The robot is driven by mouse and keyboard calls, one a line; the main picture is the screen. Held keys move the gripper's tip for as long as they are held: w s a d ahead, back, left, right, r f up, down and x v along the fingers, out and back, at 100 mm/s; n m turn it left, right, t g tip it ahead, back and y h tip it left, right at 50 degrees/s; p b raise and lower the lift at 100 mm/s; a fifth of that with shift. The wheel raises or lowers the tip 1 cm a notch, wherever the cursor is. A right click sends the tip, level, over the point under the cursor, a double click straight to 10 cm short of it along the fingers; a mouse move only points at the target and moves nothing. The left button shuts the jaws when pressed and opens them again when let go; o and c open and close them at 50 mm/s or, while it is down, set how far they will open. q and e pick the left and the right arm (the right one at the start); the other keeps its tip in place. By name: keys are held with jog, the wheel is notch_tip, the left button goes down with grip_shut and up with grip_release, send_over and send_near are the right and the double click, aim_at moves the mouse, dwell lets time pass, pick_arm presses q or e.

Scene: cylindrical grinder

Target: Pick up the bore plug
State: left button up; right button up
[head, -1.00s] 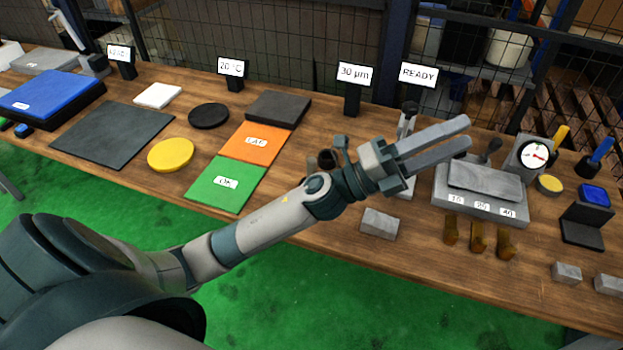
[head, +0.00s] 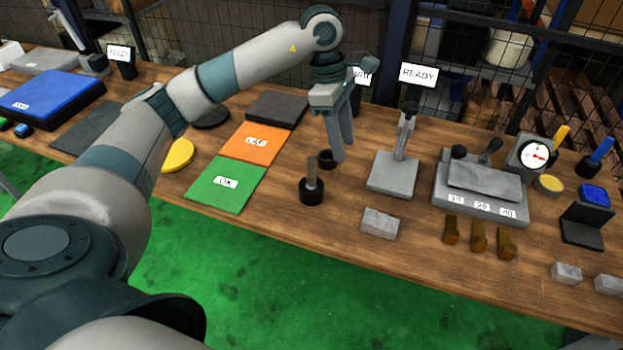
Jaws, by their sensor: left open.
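What looks like the bore plug (head: 312,187), a grey pin standing up from a black round base, is upright on the wooden table in the head view, to the right of the green OK mat. A small dark ring-like piece (head: 326,159) sits just behind it. My left gripper (head: 343,153) is open and empty, its fingers pointing down. The fingers are above the table, behind and to the right of the plug, close to the dark ring in the picture; I cannot tell if they touch it. My right gripper is not in view.
To the right are a grey stand (head: 392,175), a grey block (head: 379,223) and a labelled fixture (head: 480,195). The green mat (head: 224,186) and orange mat (head: 250,143) lie left. Bare wood surrounds the plug's front and right.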

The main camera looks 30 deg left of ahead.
pick_arm(q)
jog(key=a+r+y, duration=0.2)
jog(key=a, duration=0.6)
jog(key=shift+r+n+y, duration=0.3)
jog(key=shift+r+y, duration=0.05)
jog(key=shift+y, duration=0.05)
jog(key=shift+w, duration=0.1)
jog(key=p, duration=0.2)
send_over(313, 159)
notch_tip(313, 159, down, 5)
jog(key=shift+f, duration=0.1)
notch_tip(313, 159, down, 6)
jog(key=shift+f+p, duration=0.2)
jog(key=shift+p, duration=1.05)
jog(key=shift+f, duration=0.3)
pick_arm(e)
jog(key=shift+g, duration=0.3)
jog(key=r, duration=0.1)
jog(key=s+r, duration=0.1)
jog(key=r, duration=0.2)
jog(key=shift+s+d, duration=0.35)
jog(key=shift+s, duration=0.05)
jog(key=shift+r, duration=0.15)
